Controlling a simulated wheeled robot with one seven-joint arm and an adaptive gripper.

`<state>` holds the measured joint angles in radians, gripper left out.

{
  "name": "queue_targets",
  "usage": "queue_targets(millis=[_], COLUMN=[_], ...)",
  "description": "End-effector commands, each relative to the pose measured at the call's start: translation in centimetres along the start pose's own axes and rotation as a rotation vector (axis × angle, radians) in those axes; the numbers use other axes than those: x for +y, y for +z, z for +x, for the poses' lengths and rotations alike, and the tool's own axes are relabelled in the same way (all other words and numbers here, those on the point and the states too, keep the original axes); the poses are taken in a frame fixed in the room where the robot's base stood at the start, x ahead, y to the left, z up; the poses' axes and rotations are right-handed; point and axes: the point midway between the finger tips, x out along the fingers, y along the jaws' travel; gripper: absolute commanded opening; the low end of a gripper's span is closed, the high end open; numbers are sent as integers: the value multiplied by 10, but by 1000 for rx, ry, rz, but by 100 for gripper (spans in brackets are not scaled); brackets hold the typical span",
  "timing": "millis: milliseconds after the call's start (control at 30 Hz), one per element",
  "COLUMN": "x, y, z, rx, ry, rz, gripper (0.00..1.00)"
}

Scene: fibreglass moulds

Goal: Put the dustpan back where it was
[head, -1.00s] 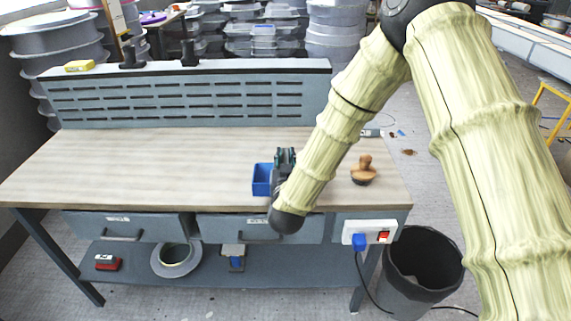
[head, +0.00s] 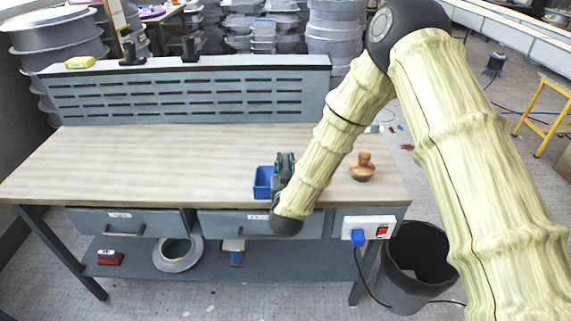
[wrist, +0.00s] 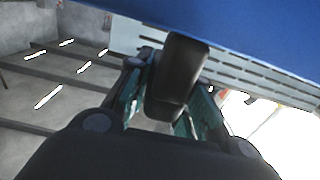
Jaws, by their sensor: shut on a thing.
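The dustpan is blue with a black handle. In the head view its blue pan (head: 263,183) shows over the front part of the workbench, just left of my gripper (head: 285,168). In the wrist view the blue underside or side (wrist: 240,25) fills the top, and the black handle (wrist: 178,75) lies between the two fingers of my gripper (wrist: 168,105), which is shut on it. I cannot tell whether the dustpan touches the bench top or hangs just above it.
The bench top (head: 130,160) is clear to the left. A wooden-handled brush or knob (head: 362,168) stands to the right of my forearm. A slotted back panel (head: 190,95) rises behind. A power socket box (head: 368,228) sits at the front right, above a black bin (head: 415,262).

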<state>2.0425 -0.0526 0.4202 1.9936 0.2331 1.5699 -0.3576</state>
Motion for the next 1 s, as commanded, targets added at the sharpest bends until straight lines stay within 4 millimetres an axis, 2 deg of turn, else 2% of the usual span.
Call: queue_targets(millis=[33,133,567,667,1000], x=[0,0,0,-1,0], y=[0,0,-3,0,0], z=[0,0,-2,-14,-76], rx=[0,0,-1,-1,-1], ry=[0,0,-1,-1,-2], rz=[0,0,0,0,-1], gripper=[28,44,44,44,44])
